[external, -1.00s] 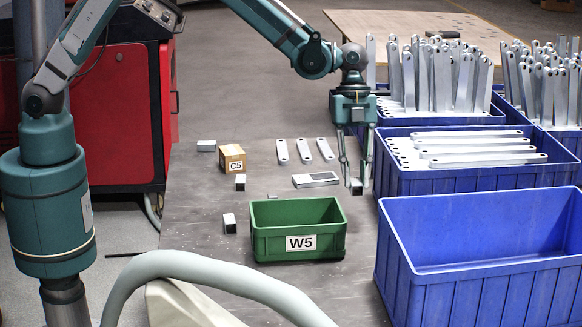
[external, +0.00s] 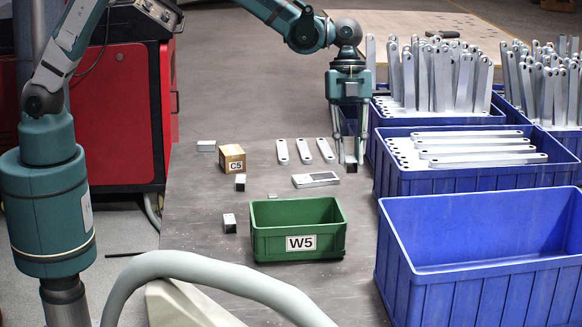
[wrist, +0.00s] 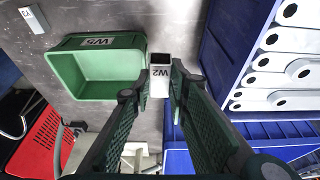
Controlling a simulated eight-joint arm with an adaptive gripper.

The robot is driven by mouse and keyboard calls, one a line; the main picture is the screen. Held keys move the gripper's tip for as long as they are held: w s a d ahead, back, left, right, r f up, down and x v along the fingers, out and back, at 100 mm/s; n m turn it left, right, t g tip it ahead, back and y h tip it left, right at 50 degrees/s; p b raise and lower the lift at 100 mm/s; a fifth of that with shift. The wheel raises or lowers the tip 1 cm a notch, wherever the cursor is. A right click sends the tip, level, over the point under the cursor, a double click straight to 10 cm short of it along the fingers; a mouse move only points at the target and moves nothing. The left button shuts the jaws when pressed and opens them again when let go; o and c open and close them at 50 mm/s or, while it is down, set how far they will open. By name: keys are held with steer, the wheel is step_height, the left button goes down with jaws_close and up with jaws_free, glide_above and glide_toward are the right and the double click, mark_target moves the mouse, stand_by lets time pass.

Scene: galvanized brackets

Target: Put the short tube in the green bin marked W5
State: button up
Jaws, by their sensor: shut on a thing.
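My gripper (external: 350,153) is shut on a short tube (external: 351,167), a small pale square-section piece with a dark open end. It hangs between the fingertips, above the table. In the wrist view the tube (wrist: 160,82) shows between the fingers, with a dark marking on its side that reads like W2. The green bin (external: 298,244), with a white W5 label on its front, stands in front and to the left of the gripper in the external view. In the wrist view the bin (wrist: 100,70) lies left of the tube and looks empty.
Blue crates stand at the right: an empty front one (external: 470,290), one with flat bars (external: 480,180), others with upright bars. A C5 box (external: 232,158), small metal pieces (external: 229,223), flat bars (external: 304,151) and a flat rectangular part (external: 316,180) lie on the table.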

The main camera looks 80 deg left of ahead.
glide_above(297, 213)
steer(key=s+d, duration=0.1)
steer(key=d, duration=0.6)
steer(key=shift+a+f, duration=0.1)
steer(key=shift+f, duration=2.45)
steer(key=shift+f+b, duration=0.65)
steer(key=shift+f, duration=2.45)
steer(key=shift+f+b, duration=0.5)
steer(key=shift+f, duration=1.4)
steer(key=shift+f, duration=0.1)
